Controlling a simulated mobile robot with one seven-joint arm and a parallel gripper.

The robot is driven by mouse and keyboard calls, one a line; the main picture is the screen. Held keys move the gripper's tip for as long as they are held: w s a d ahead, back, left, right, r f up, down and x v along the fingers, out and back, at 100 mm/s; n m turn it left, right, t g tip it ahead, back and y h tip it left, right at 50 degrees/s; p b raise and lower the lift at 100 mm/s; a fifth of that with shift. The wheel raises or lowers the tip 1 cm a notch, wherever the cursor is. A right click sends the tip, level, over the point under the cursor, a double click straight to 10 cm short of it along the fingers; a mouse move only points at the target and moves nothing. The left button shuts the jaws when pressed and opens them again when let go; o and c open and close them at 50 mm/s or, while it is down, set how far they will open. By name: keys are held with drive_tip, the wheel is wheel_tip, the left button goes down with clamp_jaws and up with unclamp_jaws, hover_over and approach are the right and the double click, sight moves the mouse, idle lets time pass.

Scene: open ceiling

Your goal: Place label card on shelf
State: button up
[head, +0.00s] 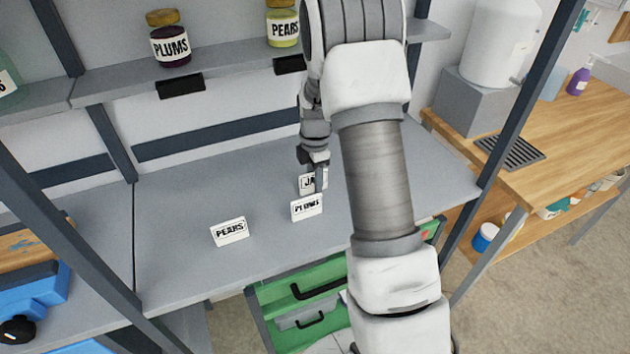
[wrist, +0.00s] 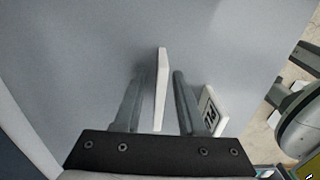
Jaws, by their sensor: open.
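Three white label cards stand on the grey lower shelf (head: 180,265): a PEARS card (head: 229,232), a PLUMS card (head: 306,207), and behind it a card (head: 305,182) of which only "JA" can be read. My gripper (head: 320,172) points down at the JA card and partly hides it. In the wrist view the open fingers (wrist: 160,95) stand either side of a white card (wrist: 161,85) seen edge-on, with a gap at each finger. The PLUMS card (wrist: 213,112) is outside the right finger.
A PLUMS jar (head: 170,40) and a PEARS jar (head: 283,24) stand on the upper shelf, above black holders (head: 181,86) on its front edge. Green drawers (head: 310,290) are below. A dark post (head: 520,110) rises at right. The lower shelf's left part is clear.

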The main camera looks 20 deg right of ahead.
wheel_tip(320, 180, up, 12)
drive_tip(key=shift+r+p, duration=0.1)
drive_tip(key=shift+p, duration=0.25)
drive_tip(key=s+a+r+m+t, duration=0.2)
drive_tip(key=s+a+r+m, duration=0.2)
drive_tip(key=s+r+m, duration=0.3)
drive_tip(key=s+a+r+m+t, duration=0.2)
drive_tip(key=s+a+r+m, duration=0.4)
drive_tip(key=s, duration=0.4)
drive_tip(key=s+m+t, duration=0.1)
drive_tip(key=s+m, duration=0.4)
drive_tip(key=s, duration=0.3)
drive_tip(key=shift+s+a+r+t, duration=0.25)
drive_tip(key=shift+a+r+t, duration=0.1)
drive_tip(key=shift+r, duration=0.1)
